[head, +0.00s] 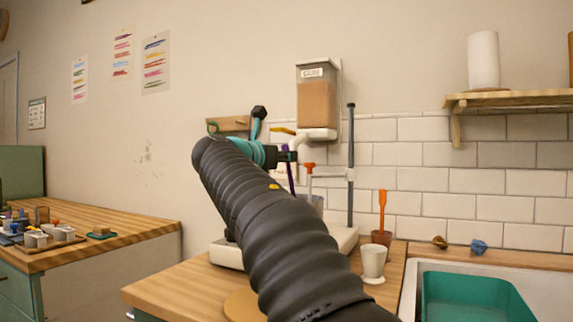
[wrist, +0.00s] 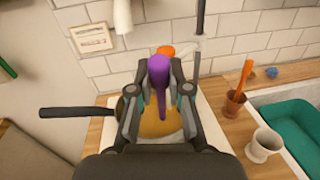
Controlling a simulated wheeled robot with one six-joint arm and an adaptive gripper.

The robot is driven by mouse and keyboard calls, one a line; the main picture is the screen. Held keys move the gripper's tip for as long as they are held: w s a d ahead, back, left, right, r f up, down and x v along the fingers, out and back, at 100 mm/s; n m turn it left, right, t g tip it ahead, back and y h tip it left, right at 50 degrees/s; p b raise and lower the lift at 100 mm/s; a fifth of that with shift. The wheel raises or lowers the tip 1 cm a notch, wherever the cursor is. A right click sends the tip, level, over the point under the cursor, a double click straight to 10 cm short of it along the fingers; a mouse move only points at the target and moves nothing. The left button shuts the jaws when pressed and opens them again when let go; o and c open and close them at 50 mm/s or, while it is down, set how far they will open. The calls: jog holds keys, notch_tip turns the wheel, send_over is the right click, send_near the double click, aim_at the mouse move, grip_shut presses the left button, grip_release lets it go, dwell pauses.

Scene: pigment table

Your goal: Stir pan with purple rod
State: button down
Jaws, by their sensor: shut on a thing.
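My gripper (wrist: 161,95) is shut on the purple rod (wrist: 159,68), which stands roughly upright between the fingers in the wrist view. The pan lies below the gripper. Its black handle (wrist: 78,112) points left, and its ochre-yellow contents (wrist: 152,128) show between and beside the fingers. The rod's lower end is over these contents; I cannot tell how deep it reaches. In the head view, a thin part of the purple rod (head: 291,180) shows beyond my arm, which hides most of the pan.
To the right are a brown pot (head: 381,238) holding an orange tool (head: 382,205), a white cup (head: 374,262) and a sink with a green basin (head: 470,298).

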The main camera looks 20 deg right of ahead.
jog(key=shift+s+a+r, duration=0.2)
jog(key=shift+r, duration=0.5)
jog(key=shift+s+a+r, duration=0.2)
jog(key=shift+r, duration=0.55)
jog(key=shift+s+a+r, duration=0.2)
jog(key=shift+r, duration=0.65)
jog(key=shift+r, duration=1.35)
